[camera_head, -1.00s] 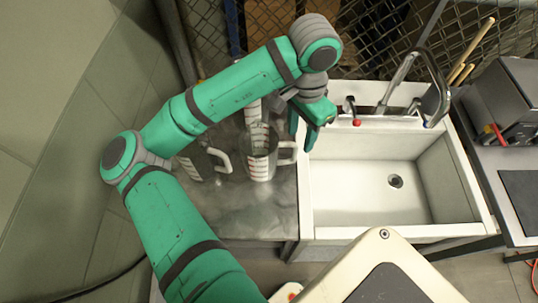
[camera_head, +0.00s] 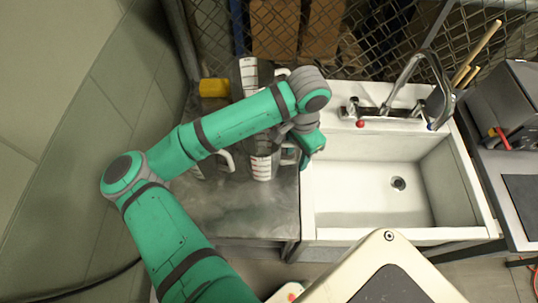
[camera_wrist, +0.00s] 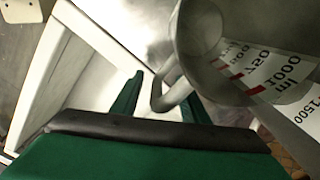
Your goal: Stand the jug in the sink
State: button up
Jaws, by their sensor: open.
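A clear measuring jug (camera_head: 262,168) with red and dark markings stands on the metal counter just left of the sink, its handle pointing right. Its handle and marked side fill the right of the wrist view (camera_wrist: 215,65). My gripper (camera_head: 310,152) is beside that handle, near the sink's left rim. In the wrist view my open fingers (camera_wrist: 158,100) lie one on each side of the handle's lower part; contact cannot be told. The white sink (camera_head: 345,230) has an empty basin with a drain. My arm partly hides the jug's top in the head view.
Another jug (camera_head: 206,168) stands to the left, and a taller one (camera_head: 249,76) stands behind my arm. A yellow object (camera_head: 213,88) lies at the back left. The faucet (camera_head: 412,65) rises behind the sink. The front counter is clear.

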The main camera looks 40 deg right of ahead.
jog(key=shift+f, duration=0.1)
grip_shut()
dwell(0.4)
